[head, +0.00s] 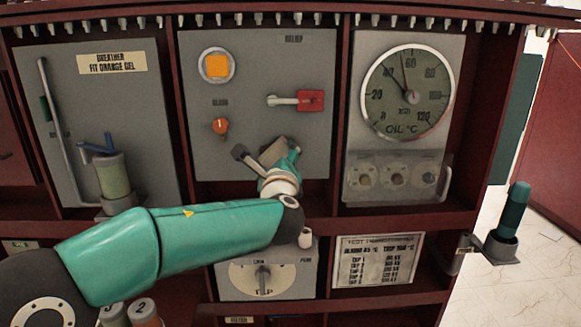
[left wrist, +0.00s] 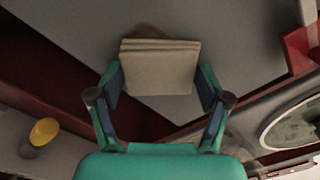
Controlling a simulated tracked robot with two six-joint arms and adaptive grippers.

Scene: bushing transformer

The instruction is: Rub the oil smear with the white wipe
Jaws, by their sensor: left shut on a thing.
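The white wipe (left wrist: 160,72) is a folded, pale pad between the fingers of my left gripper (left wrist: 160,88). In the head view, the left gripper (head: 268,158) is at the lower part of the grey middle panel, with the wipe (head: 277,149) showing greyish beyond it. The gripper is shut on the wipe. The wipe is at the panel face; I cannot tell how firmly it touches. A brownish patch that looks like the oil smear (left wrist: 148,31) shows just past the wipe's far edge; the rest is hidden. My right gripper is not in view.
The middle panel (head: 255,100) carries an orange button (head: 217,66), an orange knob (head: 220,126) and a red-based lever (head: 309,101). A round oil gauge (head: 408,93) is to the right. A breather canister (head: 113,175) is to the left. A dark red shelf edge runs below.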

